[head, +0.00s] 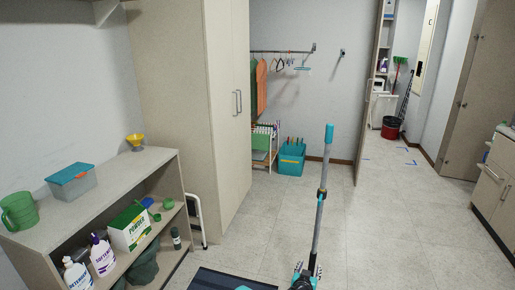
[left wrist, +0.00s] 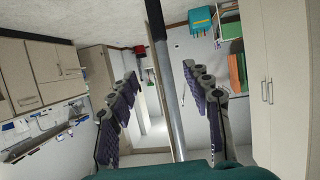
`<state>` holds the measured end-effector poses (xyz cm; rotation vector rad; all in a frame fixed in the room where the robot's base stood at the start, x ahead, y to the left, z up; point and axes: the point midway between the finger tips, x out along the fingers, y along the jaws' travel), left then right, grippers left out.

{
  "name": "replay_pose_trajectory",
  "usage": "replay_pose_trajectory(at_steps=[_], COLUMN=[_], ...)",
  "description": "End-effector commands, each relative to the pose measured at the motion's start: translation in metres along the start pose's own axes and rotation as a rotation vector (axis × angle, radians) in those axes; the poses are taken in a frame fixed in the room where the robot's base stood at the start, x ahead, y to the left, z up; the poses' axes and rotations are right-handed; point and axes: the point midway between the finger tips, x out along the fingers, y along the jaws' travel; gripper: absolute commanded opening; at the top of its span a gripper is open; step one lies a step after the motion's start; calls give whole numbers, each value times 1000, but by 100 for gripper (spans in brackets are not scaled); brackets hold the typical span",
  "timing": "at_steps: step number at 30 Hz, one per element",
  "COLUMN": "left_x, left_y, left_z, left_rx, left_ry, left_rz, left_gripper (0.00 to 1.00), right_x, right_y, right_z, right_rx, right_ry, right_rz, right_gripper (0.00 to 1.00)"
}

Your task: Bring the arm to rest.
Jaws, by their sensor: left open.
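My left gripper (head: 306,272) is at the bottom middle of the head view. Its two dark, ridged fingers are spread open in the left wrist view (left wrist: 161,75). A grey pole with a teal end (head: 329,134) stands nearly upright above the gripper in the head view. The pole also shows in the left wrist view (left wrist: 166,70), running through the gap between the fingers, apart from both. The pole's lower end is hidden. My right gripper is not in view.
A low shelf unit (head: 120,172) with bottles and boxes stands at left, beside a tall cabinet (head: 205,110). A teal crate (head: 291,160) stands by the back wall. A drawer cabinet (head: 491,190) is at right. The floor (head: 385,235) right of the pole is clear.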

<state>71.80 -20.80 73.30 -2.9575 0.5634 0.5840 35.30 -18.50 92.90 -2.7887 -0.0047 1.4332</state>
Motion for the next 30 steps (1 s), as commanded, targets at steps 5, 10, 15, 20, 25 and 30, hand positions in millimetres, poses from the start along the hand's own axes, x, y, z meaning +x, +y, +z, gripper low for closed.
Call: replay_pose_trajectory(at_steps=[5, 10, 15, 20, 25, 30], left_x=[-5, -13, -33, -60, -109, -188], left_y=[-11, -25, -48, -77, -119, -170], left_z=[-12, -26, -48, -72, -101, -122], left_rx=[-2, -7, -15, -26, -45, -75], left_ry=[-14, -34, -56, -90, -146, -225], left_rz=[-14, -34, -59, -92, -139, -196], left_gripper=[50, 50, 50, 50, 50, 50], right_x=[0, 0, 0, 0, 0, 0], right_y=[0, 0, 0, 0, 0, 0], right_z=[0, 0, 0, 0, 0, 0], right_rx=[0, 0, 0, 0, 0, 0], right_ry=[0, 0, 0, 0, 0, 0], right_rz=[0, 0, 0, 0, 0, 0], right_gripper=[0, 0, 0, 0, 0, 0])
